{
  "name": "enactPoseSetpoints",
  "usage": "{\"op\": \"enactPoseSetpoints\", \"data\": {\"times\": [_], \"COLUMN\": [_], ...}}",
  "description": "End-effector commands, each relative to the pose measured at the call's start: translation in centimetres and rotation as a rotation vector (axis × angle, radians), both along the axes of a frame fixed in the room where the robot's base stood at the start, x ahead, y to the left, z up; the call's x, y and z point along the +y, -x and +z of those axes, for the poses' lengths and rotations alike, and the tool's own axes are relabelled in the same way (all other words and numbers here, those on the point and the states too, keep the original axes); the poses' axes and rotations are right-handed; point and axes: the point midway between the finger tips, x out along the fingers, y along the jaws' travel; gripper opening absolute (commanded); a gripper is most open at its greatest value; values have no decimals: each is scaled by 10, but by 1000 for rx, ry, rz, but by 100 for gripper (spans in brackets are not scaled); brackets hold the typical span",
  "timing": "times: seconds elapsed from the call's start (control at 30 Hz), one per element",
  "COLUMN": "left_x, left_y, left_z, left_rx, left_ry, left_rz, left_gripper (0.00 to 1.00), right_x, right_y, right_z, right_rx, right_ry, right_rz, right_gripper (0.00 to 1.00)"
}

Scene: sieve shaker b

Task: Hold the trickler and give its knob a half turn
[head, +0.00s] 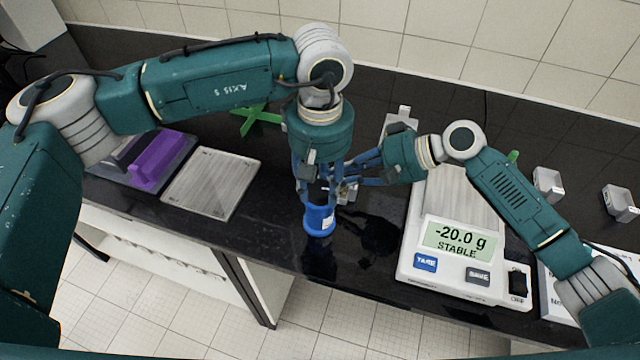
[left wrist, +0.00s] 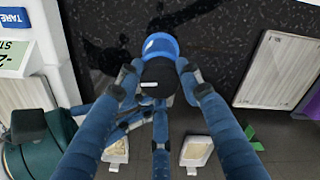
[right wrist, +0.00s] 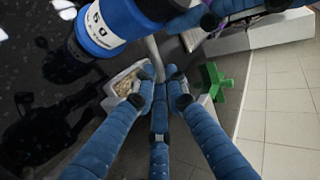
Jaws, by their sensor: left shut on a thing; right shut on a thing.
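The trickler (head: 319,221) is a blue and black cylinder near the counter's front edge. In the left wrist view (left wrist: 160,47) its blue part and black body show; in the right wrist view (right wrist: 105,24) it carries a white marked label. My left gripper (head: 318,190) is shut around its black body. I cannot tell whether the trickler touches the counter. My right gripper (head: 352,172) is beside it, fingers closed together. In the right wrist view a grey rod (right wrist: 153,55) runs to those fingertips (right wrist: 159,92); the knob they grip is hidden between them.
A scale (head: 455,262) reading -20.0 g, STABLE, stands to the right. A tray of grains (right wrist: 125,80) is close to the right gripper. Left are a bare plate (head: 210,183), a purple block (head: 157,160) and a green cross (head: 257,120). Small trays (head: 548,185) stand far right.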

Motion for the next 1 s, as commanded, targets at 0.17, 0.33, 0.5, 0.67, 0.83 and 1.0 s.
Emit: {"op": "enactPoseSetpoints", "data": {"times": [0.17,0.33,0.5,0.67,0.83,1.0], "left_x": [0,0,0,0,-1,-1], "left_y": [-1,-1,-1,-1,-2,-2], "left_z": [1,1,0,7,34,72], "left_rx": [-2,-2,-1,-3,-6,-5], "left_ry": [-1,-1,1,1,2,2], "left_rz": [1,2,2,3,2,2], "left_gripper": [10,56,56,56,56,56], "right_x": [-1,0,1,1,1,1], "right_y": [0,0,0,0,0,0], "right_z": [0,0,1,2,2,2], "right_rx": [1,2,0,-1,-1,-1], "right_ry": [1,0,-2,-4,-4,-5], "right_rz": [-2,-1,-1,0,0,0], "right_gripper": [0,0,0,0,0,0]}}
